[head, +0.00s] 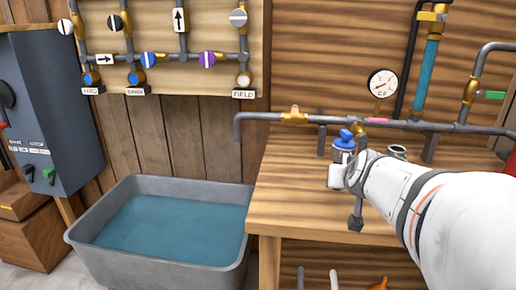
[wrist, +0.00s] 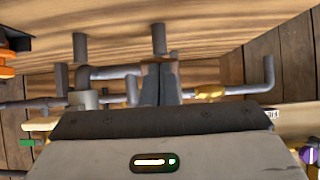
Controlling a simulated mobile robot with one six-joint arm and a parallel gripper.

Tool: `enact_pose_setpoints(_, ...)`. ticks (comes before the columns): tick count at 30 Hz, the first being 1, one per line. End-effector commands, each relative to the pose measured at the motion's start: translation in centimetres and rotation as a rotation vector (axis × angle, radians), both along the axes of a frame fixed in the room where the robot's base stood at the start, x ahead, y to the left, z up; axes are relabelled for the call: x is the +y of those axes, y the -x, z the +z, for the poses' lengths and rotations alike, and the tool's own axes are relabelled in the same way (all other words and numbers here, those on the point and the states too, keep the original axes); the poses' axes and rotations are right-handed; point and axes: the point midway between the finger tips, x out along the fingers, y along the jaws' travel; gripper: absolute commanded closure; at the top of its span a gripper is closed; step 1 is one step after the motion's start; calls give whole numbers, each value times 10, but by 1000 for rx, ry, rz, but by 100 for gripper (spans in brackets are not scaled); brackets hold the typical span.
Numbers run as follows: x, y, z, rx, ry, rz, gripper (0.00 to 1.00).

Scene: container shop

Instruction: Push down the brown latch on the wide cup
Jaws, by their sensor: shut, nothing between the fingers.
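A dark round rim (head: 397,151) shows just behind my arm. I cannot tell which of these is the wide cup. No brown latch can be made out clearly.
A grey pipe (head: 262,116) with a brass fitting runs above the bench (head: 285,180); a pressure gauge (head: 382,84) stands over it. A grey tub of water (head: 100,243) is at the left of the bench. The bench's front left is clear.

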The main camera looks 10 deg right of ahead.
Motion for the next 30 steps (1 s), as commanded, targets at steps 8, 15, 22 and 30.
enact_pose_setpoints(8, 0, 0, 8, 0, 0, 0, 100)
enact_pose_setpoints(15, -1, 0, 17, 1, 0, -1, 100)
enact_pose_setpoints(22, -1, 0, 16, 1, -1, -1, 100)
enact_pose_setpoints(30, 1, 6, 30, 0, 0, -5, 100)
